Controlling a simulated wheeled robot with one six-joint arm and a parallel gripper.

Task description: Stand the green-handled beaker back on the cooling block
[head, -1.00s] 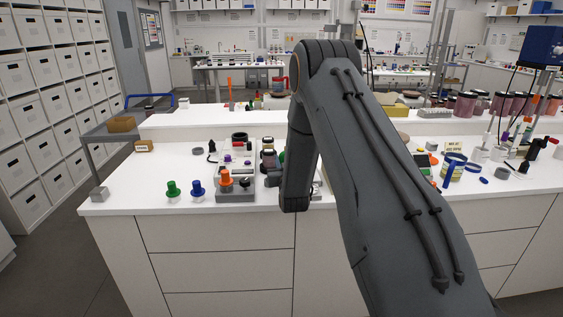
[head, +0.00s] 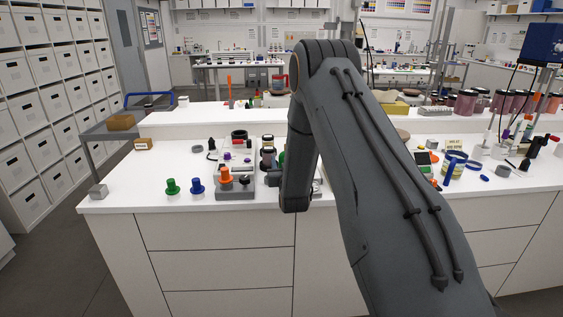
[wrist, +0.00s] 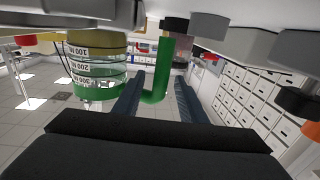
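In the wrist view the beaker (wrist: 95,72) is clear with volume marks, a yellow band at the top of the picture and a green band below. Its green J-shaped handle (wrist: 155,85) extends toward my gripper (wrist: 160,98). The two dark fingers stand on either side of the handle's bend, with a visible gap beside it, so the gripper is open around it. In the head view my arm hides the gripper and most of the beaker. A bit of green (head: 281,160) shows left of the arm; I cannot tell if it is the handle. I cannot pick out the cooling block for certain.
Green (head: 172,187) and blue (head: 197,186) pegs stand near the counter's front edge. A grey block with an orange knob (head: 224,175) is to their right. A dark-lidded jar (head: 268,143) stands near the arm. The counter's left end (head: 125,185) is mostly clear.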

